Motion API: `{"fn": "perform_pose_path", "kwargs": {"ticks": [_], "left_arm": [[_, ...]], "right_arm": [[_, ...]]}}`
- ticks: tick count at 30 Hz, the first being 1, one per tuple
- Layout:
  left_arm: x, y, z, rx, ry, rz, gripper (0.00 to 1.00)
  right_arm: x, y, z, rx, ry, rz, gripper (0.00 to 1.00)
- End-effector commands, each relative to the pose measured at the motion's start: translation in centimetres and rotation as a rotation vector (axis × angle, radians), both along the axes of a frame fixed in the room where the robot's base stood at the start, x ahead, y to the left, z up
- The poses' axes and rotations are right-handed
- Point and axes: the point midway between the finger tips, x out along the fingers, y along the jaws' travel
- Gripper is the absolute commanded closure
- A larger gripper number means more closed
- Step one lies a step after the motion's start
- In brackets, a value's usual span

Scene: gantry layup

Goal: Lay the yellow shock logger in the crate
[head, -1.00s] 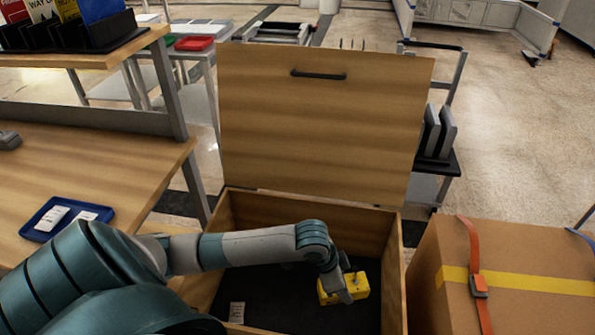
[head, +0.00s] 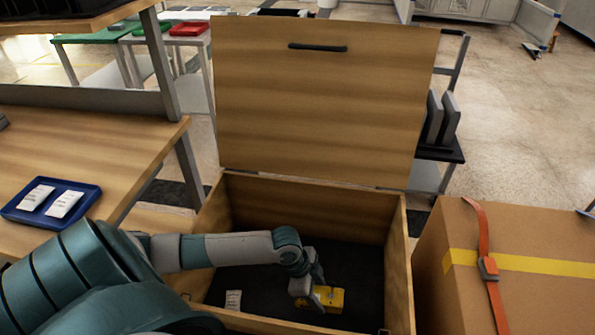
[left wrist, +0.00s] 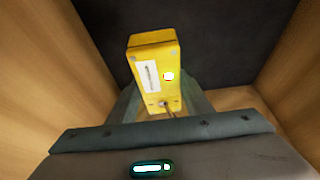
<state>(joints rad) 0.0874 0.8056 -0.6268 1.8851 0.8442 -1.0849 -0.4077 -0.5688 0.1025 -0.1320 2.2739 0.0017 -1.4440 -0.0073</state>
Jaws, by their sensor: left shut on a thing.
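The yellow shock logger (head: 330,298) is inside the open wooden crate (head: 290,186), low over its dark floor. My left gripper (head: 314,297) reaches down into the crate and is shut on the logger. In the left wrist view the yellow shock logger (left wrist: 154,70) stands out between the fingers, with a white label and a round light spot on its face. I cannot tell whether it touches the dark floor. My right gripper is not in view.
The crate's lid (head: 322,100) stands open at the back. A white packet (head: 233,299) lies on the crate floor at left. A strapped cardboard box (head: 530,270) stands close on the right. A blue tray (head: 50,203) with white packets is on the bench.

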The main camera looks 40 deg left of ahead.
Motion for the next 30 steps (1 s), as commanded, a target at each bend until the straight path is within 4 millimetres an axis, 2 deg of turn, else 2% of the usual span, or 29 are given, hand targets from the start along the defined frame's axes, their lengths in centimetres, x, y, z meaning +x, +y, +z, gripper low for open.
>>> {"fn": "perform_pose_path", "kwargs": {"ticks": [5,15,30], "left_arm": [[0.0,0.0,-1.0,-0.001,0.001,0.001,0.82],[0.0,0.0,-5.7,0.000,0.000,0.002,0.82],[0.0,0.0,-6.9,0.000,0.000,0.001,0.82]], "right_arm": [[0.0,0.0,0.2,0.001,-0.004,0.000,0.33],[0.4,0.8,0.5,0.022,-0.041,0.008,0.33],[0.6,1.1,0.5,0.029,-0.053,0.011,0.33]]}}
